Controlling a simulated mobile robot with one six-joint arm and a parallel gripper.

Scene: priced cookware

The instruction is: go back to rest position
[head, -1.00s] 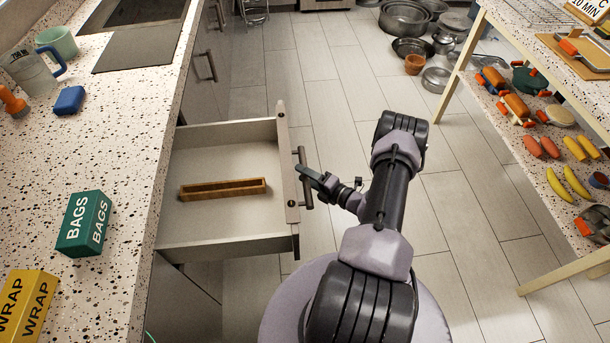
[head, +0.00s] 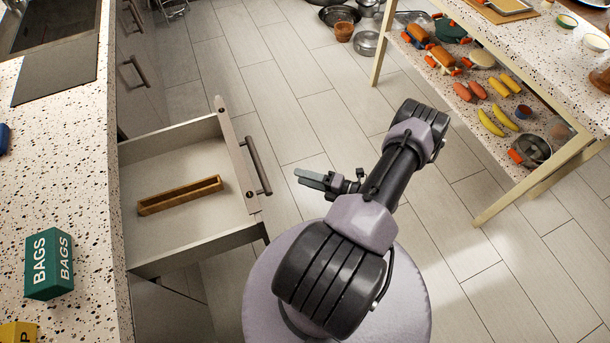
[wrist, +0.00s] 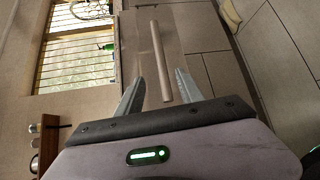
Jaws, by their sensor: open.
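My gripper (head: 312,178) is in the middle of the head view, to the right of the open drawer (head: 160,232). It is apart from the drawer's bar handle (head: 258,165), with a gap of floor between them. In the wrist view, the two fingers of my gripper (wrist: 157,95) are spread, and nothing is held. The drawer handle (wrist: 161,60) shows beyond and between the fingers there. The drawer stands pulled out from the counter and holds a narrow wooden box (head: 180,195).
A speckled counter (head: 85,150) runs along the left, with a green BAGS box (head: 49,263) on it. A shelf unit (head: 378,55) with food and pans stands at the right. Pans lie on the floor at the back. The tiled floor (head: 300,110) between is clear.

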